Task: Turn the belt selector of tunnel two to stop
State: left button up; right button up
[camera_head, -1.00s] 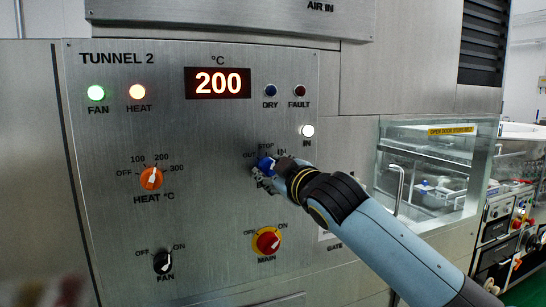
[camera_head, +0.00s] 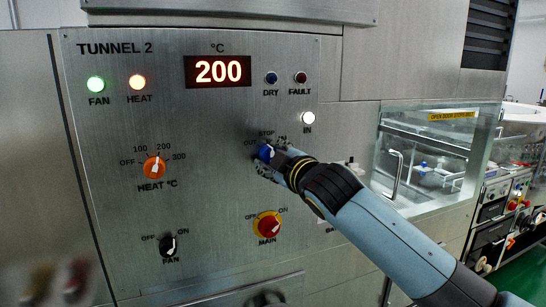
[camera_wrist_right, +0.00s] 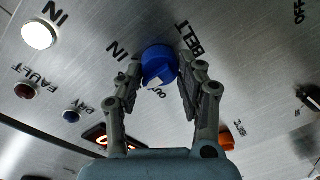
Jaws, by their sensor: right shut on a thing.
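The blue belt selector (camera_head: 265,152) is on the steel Tunnel 2 panel (camera_head: 215,125), with OUT, STOP and IN lettered around it. My right gripper (camera_head: 272,158) comes in from the lower right and is shut on this knob. In the right wrist view the blue knob (camera_wrist_right: 158,62) sits between the two grey fingers (camera_wrist_right: 160,82), with the BELT and IN lettering beside it. The fingers partly cover the knob and its lettering, so I cannot tell clearly which mark it points at. The IN lamp (camera_head: 308,118) is lit white. My left gripper is not in view.
Orange heat knob (camera_head: 154,167), black fan knob (camera_head: 168,246) and red main switch (camera_head: 267,227) are on the same panel. The display (camera_head: 218,71) reads 200. A glass-sided sink bay (camera_head: 425,155) is to the right.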

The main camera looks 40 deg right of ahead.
jog(key=o, duration=1.1)
jog(key=shift+o, duration=0.2)
jog(key=s+a, duration=0.2)
jog(key=s, duration=0.9)
jog(key=shift+s+a+r, duration=0.15)
jog(key=shift+s+r, duration=0.15)
jog(key=shift+s, duration=0.1)
